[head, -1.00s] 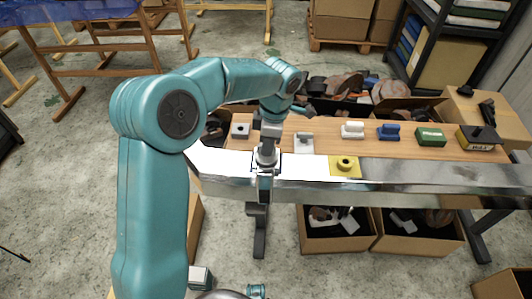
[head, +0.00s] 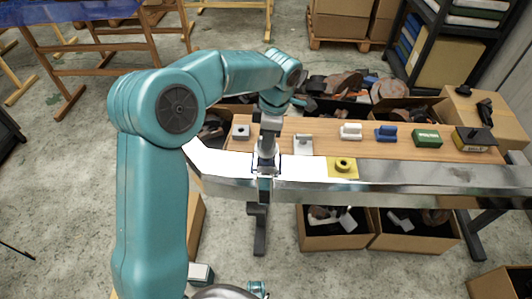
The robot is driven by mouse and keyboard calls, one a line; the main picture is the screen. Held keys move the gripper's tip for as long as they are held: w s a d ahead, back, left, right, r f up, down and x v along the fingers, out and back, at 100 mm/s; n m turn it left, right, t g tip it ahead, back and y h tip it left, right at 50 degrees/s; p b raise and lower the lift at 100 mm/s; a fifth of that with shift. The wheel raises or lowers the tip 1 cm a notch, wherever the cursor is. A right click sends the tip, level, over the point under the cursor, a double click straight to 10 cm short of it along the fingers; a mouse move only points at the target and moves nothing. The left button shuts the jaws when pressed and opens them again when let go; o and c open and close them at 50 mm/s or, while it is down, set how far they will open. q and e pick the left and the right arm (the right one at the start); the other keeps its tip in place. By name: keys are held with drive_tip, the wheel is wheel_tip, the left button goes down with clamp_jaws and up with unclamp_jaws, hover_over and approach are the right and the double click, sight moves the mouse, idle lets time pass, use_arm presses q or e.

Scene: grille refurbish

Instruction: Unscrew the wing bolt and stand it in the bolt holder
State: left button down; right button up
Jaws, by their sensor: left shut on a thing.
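My left gripper (head: 266,172) points down at the long shiny metal grille part (head: 420,174) at the front edge of the table. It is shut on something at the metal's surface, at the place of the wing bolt. The bolt itself is hidden by the fingers, so I cannot tell how far it is turned out. A small grey block with a dark hole (head: 240,131), which looks like the bolt holder, stands on the table behind and left of the gripper. My right gripper is not in view.
On the wooden table (head: 320,131) stand a light grey block (head: 302,144), a white block (head: 350,131), a blue block (head: 386,133) and a green box (head: 427,138). Cardboard boxes (head: 335,241) stand below.

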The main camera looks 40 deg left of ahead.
use_arm(q)
wheel_tip(320, 180, up, 6)
drive_tip(key=p, duration=0.4)
drive_tip(key=shift+p, duration=0.4)
drive_tip(key=w+a+f+p, duration=0.1)
drive_tip(key=w+a+p, duration=0.2)
drive_tip(key=a, duration=0.4)
drive_tip(key=w+a+f+p, duration=0.2)
drive_tip(key=w+a+p, duration=0.1)
drive_tip(key=a+p, duration=0.2)
drive_tip(key=shift+w+a+p, duration=0.2)
drive_tip(key=shift+a+p, duration=0.2)
drive_tip(key=shift+a, duration=0.85)
drive_tip(key=shift+f, duration=0.1)
drive_tip(key=shift+f+b, duration=2.05)
drive_tip(key=shift+f, duration=0.75)
drive_tip(key=shift+f+b, duration=1.3)
drive_tip(key=shift+f, duration=0.3)
